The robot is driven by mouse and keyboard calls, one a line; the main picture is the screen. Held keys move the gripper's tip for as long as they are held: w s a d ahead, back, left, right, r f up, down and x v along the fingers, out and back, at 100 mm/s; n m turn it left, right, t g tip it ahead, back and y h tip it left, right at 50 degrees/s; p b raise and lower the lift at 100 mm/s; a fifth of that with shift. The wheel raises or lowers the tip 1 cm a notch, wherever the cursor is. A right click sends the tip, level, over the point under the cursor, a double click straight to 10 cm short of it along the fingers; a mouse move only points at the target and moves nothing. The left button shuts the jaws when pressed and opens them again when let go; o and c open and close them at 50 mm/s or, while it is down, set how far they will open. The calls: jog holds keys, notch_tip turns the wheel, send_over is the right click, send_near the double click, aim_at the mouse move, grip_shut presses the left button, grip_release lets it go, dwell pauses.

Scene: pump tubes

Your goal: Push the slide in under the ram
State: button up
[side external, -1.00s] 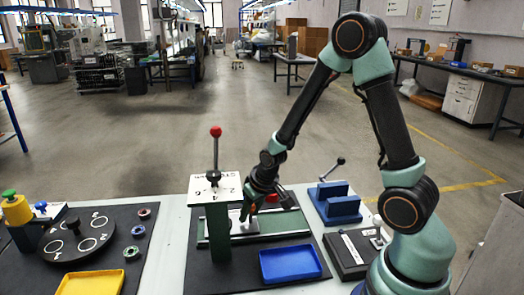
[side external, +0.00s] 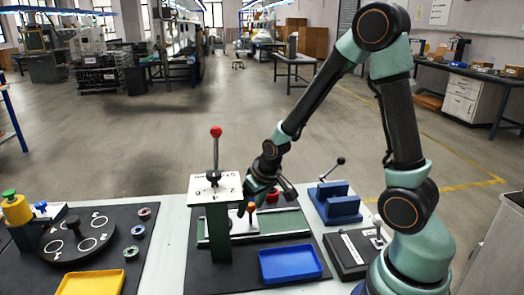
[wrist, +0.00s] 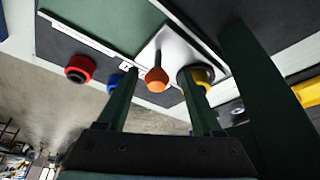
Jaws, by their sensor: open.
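The slide (side external: 240,224) is a pale plate with an upright orange-tipped handle (side external: 251,208), on the green rail bed (side external: 285,223) close beside the press post (side external: 218,235). The post hides part of it. The ram's red-ball lever (side external: 216,132) stands upright above the white top plate (side external: 214,190). I cannot tell whether the slide is fully under the ram. My gripper (side external: 262,200) is open, above and behind the handle, apparently not gripping it.
A blue tray (side external: 290,264) lies in front of the rail. A blue block fixture (side external: 335,203) and dark box (side external: 352,252) stand right. A round dial plate (side external: 78,237) is left.

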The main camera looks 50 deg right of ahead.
jog(key=v, duration=0.9)
jog(key=s+a+r+n, duration=0.1)
jog(key=s+a+r, duration=0.1)
jog(key=r, duration=0.3)
jog(key=s+a+r+n+t, duration=0.1)
jog(key=s+a+r, duration=0.2)
jog(key=s+r, duration=0.1)
jog(key=shift+s+a+r+y, duration=0.3)
jog(key=shift+s+r+y, duration=0.1)
jog(key=shift+s, duration=0.2)
